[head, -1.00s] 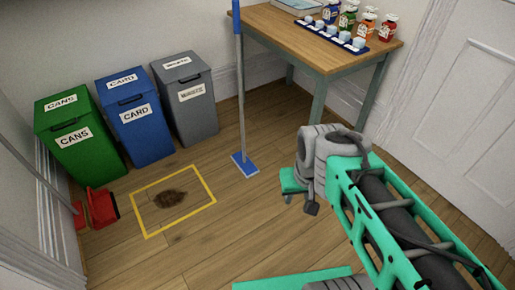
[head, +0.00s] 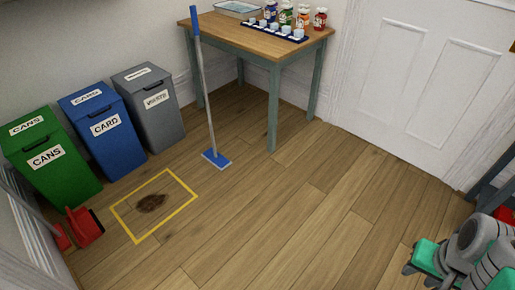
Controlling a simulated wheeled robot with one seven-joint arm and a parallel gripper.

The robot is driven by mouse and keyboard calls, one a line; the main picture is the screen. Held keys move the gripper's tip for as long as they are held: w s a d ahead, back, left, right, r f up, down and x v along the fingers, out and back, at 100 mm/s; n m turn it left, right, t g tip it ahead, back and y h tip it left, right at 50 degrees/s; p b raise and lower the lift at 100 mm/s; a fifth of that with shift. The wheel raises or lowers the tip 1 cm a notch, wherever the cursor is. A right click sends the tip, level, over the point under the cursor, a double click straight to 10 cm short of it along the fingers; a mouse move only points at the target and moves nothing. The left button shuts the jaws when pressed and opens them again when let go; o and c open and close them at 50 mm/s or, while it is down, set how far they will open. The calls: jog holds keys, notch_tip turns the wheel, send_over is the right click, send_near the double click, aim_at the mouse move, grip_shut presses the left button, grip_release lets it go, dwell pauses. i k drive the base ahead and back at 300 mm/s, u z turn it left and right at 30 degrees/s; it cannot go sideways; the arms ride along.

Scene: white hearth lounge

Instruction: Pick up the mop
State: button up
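The mop (head: 207,98) stands upright in the head view, left of centre. It has a blue grip at the top, a grey pole and a flat blue head (head: 216,159) on the wooden floor. It stands just in front of the wooden table's left end. Part of my arm, grey and green, shows at the bottom right corner. What may be my gripper (head: 428,260) is at the green end there, well to the right of the mop and apart from it. Its fingers are not clear enough to tell open from shut.
Green, blue and grey bins (head: 148,108) line the left wall. A yellow floor square (head: 185,182) frames a brown stain, with a red dustpan (head: 84,226) to its left. The table (head: 262,44) bears jars and a dark tray. The floor between mop and arm is clear.

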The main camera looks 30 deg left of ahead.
aim_at(221, 163)
jog(key=u, duration=0.45)
jog(key=i, duration=1.05)
jog(key=u, duration=1.1)
jog(key=i, duration=1.1)
jog(key=u, duration=1.55)
jog(key=i, duration=0.5)
jog(key=u, duration=0.65)
